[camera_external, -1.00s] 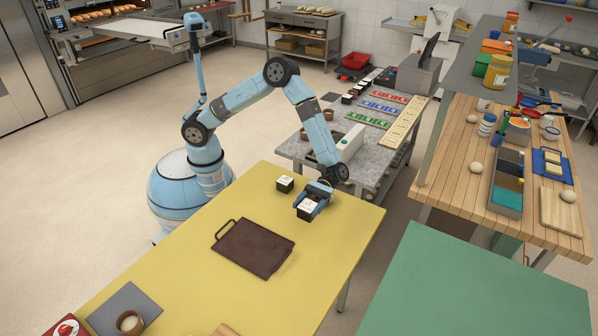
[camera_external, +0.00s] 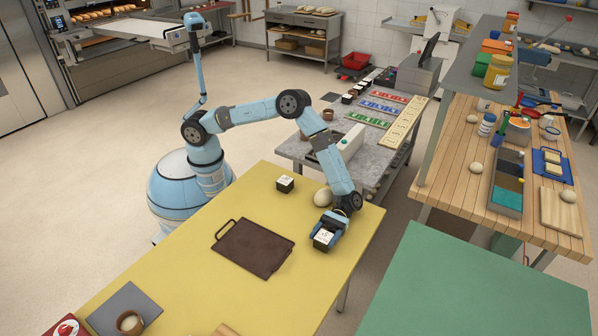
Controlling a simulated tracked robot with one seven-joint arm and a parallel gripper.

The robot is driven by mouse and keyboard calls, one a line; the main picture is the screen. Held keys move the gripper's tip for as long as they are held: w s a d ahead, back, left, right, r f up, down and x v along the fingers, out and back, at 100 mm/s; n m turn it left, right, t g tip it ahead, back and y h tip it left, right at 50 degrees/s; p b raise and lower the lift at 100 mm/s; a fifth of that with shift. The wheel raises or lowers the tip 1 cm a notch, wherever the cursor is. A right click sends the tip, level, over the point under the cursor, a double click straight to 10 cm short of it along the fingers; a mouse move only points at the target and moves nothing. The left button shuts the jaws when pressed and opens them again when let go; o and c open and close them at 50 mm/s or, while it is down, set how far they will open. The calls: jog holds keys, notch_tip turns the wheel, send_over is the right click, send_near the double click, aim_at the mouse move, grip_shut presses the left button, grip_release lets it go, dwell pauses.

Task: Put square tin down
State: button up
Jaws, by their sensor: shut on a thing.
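My gripper (camera_external: 328,231) is over the right part of the yellow table (camera_external: 215,290). It is shut on a small dark square tin (camera_external: 323,240) with a pale top. The tin is at or just above the table top; I cannot tell whether it touches. A second dark square tin (camera_external: 285,184) with a pale top stands on the table near its far edge, left of my gripper.
A dark brown tray with handles (camera_external: 253,248) lies left of the held tin. A pale dough ball (camera_external: 322,198) sits just behind my gripper. A grey mat with a brown ring (camera_external: 130,321) lies at the front left. The table's right edge is close to the gripper.

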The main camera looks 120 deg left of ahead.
jog(key=shift+f, duration=0.15)
jog(key=o, duration=1.2)
jog(key=a, duration=1.1)
jog(key=shift+a, duration=0.4)
jog(key=s+d+r+m+g+y, duration=0.1)
jog(key=s+d+r+m+y, duration=0.3)
jog(key=s+r, duration=0.75)
jog(key=s+d+r+m+y, duration=0.1)
jog(key=s+r+m+y, duration=0.55)
jog(key=s+r, duration=0.45)
jog(key=shift+s+a+r+m+t+y, duration=1.1)
jog(key=shift+s+a+r+m+y, duration=0.25)
jog(key=shift+s, duration=3.65)
jog(key=shift+s+a+r+m+t+y, duration=1.15)
jog(key=shift+s+a+r, duration=0.25)
jog(key=shift+s, duration=3.6)
jog(key=shift+s+a+r+m+t+y, duration=1.05)
jog(key=shift+s+a+r+m+y, duration=0.3)
jog(key=shift+s, duration=3.65)
